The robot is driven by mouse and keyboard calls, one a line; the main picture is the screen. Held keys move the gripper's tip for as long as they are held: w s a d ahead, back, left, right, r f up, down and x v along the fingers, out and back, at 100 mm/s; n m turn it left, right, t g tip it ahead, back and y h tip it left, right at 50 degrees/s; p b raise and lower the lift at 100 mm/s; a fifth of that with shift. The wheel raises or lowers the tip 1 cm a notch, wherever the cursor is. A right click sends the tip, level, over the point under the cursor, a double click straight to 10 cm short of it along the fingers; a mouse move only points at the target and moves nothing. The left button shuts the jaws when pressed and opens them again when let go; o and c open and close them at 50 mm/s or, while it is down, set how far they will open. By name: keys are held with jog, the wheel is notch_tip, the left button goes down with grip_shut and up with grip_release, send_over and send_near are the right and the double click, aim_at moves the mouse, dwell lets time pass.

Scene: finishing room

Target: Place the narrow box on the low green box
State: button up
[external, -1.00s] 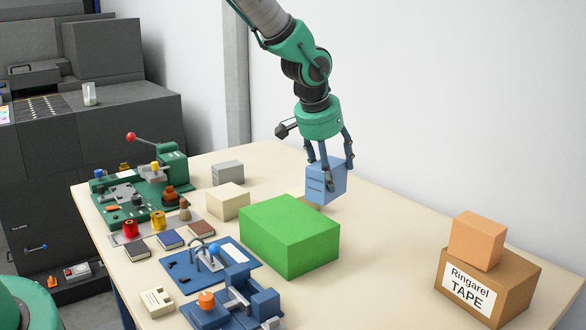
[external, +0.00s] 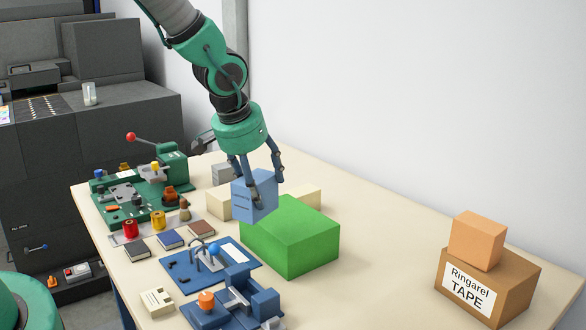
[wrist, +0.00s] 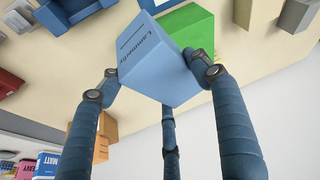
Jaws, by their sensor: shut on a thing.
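My gripper (external: 257,182) is shut on a narrow blue box (external: 252,204), with its fingers on the box's sides. In the wrist view the box (wrist: 155,55) shows printed lettering on one face and looks slightly tilted. The low green box (external: 290,240) stands on the table with a bare top. The blue box is off the table and covers the green box's back left corner in the external view; I cannot tell whether they touch. In the wrist view the green box (wrist: 190,25) shows partly behind the blue box.
Cream boxes (external: 219,203) (external: 305,196) stand behind the green box. A blue fixture (external: 237,300) and small books lie to its left and front. A cardboard tape box (external: 490,284) with an orange box (external: 477,240) on it stands at right. The table between is clear.

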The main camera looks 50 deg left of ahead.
aim_at(239, 185)
jog(key=shift+s+f, duration=0.15)
jog(key=shift+s, duration=1.05)
jog(key=shift+s+f, duration=0.15)
jog(key=shift+s, duration=1)
jog(key=shift+w, duration=0.1)
jog(key=w+a+f, duration=0.1)
jog(key=w+a, duration=0.2)
jog(key=w, duration=1.2)
jog(key=shift+w+f, duration=0.25)
jog(key=shift+w, duration=0.05)
jog(key=shift+f, duration=1.8)
jog(key=shift+f, duration=0.1)
jog(key=o, duration=1.3)
jog(key=shift+c, duration=0.2)
